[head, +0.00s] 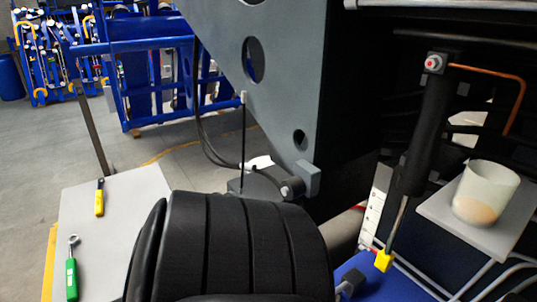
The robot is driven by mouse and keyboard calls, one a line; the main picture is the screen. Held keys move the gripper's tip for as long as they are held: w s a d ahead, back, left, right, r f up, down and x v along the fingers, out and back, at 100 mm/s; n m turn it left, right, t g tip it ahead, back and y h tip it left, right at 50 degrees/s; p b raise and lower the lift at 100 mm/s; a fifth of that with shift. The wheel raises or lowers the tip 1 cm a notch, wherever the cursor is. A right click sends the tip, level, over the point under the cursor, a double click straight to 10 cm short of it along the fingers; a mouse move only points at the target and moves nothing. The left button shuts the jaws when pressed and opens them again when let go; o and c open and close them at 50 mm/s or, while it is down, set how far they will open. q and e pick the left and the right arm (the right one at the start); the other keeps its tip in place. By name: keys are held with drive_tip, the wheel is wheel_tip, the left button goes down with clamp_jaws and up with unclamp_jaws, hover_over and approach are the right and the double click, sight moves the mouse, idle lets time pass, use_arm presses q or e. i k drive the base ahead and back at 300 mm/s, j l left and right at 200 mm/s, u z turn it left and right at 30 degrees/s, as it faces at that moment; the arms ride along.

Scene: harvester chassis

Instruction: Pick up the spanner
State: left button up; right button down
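A tool with a green handle and a grey, ring-like metal head, which looks like the spanner (71,275), lies on the light grey panel (125,200) at the lower left of the head view. Its head points away from me and its handle towards the bottom edge. A yellow tool with a dark end (99,200) lies farther back on the same panel, apart from it. Neither of my grippers is in view, and nothing is seen touching the spanner.
A large black ribbed body (245,245) fills the lower middle, right of the panel. A grey chassis plate with holes (290,85) rises behind it. A whitish cup (487,192) stands on a grey shelf (435,208) at right. Blue racks (150,75) stand behind open floor.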

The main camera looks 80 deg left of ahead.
sight(99, 194)
drive_tip(key=k+u, duration=0.15)
drive_tip(key=u, duration=0.3)
drive_tip(key=k+j+u, duration=0.15)
drive_tip(key=u, duration=3.1)
